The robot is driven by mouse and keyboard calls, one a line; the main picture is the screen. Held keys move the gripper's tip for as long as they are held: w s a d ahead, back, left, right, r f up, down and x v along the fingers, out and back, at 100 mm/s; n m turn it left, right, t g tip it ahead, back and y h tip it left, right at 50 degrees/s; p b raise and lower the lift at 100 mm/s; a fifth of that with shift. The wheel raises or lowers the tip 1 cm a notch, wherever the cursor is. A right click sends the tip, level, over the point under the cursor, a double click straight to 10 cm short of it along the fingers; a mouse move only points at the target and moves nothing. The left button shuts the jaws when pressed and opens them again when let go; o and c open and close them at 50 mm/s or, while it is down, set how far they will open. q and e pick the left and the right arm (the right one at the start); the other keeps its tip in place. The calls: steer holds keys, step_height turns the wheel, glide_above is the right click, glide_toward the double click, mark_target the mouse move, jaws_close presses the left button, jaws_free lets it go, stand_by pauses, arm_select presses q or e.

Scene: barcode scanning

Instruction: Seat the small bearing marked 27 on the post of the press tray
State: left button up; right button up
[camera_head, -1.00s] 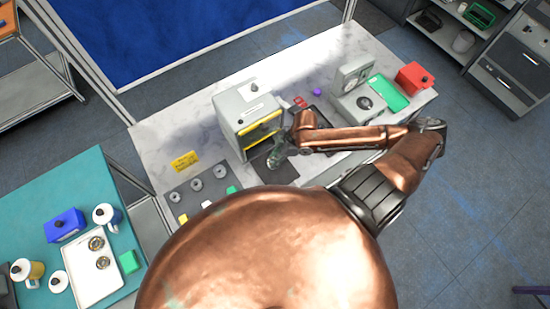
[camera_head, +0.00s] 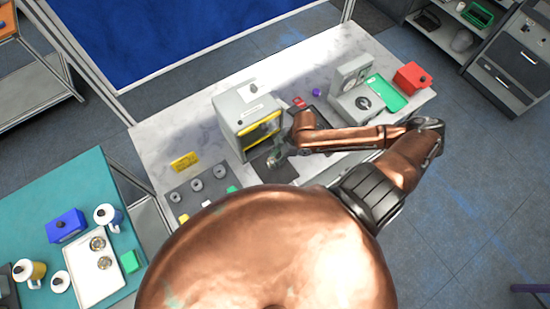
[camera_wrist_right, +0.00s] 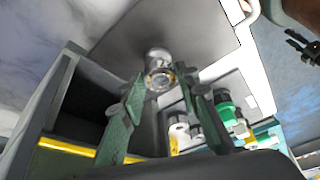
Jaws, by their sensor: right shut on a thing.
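My right gripper (camera_head: 274,158) is low in front of the grey box with yellow edges (camera_head: 238,118), over a dark mat (camera_head: 283,172). In the right wrist view its green fingers (camera_wrist_right: 163,100) are closed on a small shiny metal ring-shaped part (camera_wrist_right: 158,79), which looks like a bearing. Two more bearings (camera_head: 97,243) (camera_head: 103,263) lie in a white tray (camera_head: 88,287) on the teal table. I cannot clearly make out the press tray's post. My left gripper is not in view.
A grey panel with several round rings (camera_head: 196,185) lies left of the gripper. A grey machine with a dial (camera_head: 352,85), a green tray (camera_head: 388,93) and a red box (camera_head: 413,77) stand at the right. The box's dark opening (camera_wrist_right: 95,97) is close to the fingers.

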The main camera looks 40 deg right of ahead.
steer(key=shift+f, duration=0.9)
stand_by(0.8)
steer(key=o, duration=1.3)
steer(key=shift+c, duration=0.2)
steer(key=shift+o, duration=0.4)
steer(key=shift+o, duration=1.1)
steer(key=shift+p, duration=0.3)
step_height(320, 180, up, 5)
steer(key=p, duration=0.5)
steer(key=shift+r, duration=1.2)
